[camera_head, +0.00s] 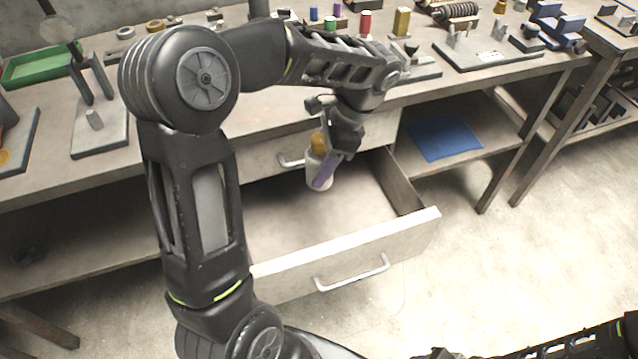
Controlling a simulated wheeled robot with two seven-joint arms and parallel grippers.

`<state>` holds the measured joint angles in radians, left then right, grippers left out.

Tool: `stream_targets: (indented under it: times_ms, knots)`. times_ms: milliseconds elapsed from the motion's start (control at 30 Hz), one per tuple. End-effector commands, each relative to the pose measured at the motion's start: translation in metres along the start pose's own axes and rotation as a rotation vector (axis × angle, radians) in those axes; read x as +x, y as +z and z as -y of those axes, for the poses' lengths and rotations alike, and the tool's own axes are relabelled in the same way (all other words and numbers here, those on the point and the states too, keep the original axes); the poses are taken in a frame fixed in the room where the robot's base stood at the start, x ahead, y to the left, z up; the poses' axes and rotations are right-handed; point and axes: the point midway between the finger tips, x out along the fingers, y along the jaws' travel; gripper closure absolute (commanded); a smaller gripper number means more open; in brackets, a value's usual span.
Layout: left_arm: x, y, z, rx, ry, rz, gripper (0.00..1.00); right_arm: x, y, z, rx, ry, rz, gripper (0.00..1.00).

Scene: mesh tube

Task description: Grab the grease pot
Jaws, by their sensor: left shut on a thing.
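The grease pot (317,177), a small white pot with a yellow-brown top, is between the fingers of my left gripper (327,160). The gripper is shut on it and points down. The pot hangs above the open drawer (290,215), near its back, and appears clear of the drawer floor. A purple strip shows across the pot, and the gripper hides part of it. My right arm shows only in part at the bottom right, and its gripper is not seen.
The pulled-out drawer's front panel (345,250) stands out from the workbench (270,115). Coloured cylinders, including a red one (365,23), and fixtures stand on the bench. A green tray (40,66) is at the left. A blue sheet (444,137) lies on the shelf right of the drawer.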

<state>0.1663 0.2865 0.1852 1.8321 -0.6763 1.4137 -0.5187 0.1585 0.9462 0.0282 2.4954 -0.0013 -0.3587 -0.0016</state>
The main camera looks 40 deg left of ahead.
Motion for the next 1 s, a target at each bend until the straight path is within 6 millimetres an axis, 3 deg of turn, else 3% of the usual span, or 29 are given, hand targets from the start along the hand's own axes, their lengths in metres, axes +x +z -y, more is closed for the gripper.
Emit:
stream_targets:
  times_ms: [33, 200, 1000]
  knots:
    - [-0.014, 0.005, 0.0, 0.0, -0.001, -0.001, 1.0, -0.013, 0.0, 0.005, 0.001, 0.0, 0.0, 0.64]
    - [-0.024, 0.01, 0.0, 0.001, -0.001, 0.0, 1.0, -0.022, 0.0, 0.009, 0.001, -0.001, 0.0, 0.64]
    - [-0.024, 0.006, 0.0, 0.004, 0.0, 0.0, 1.0, -0.022, 0.0, 0.009, 0.001, -0.001, 0.0, 0.64]
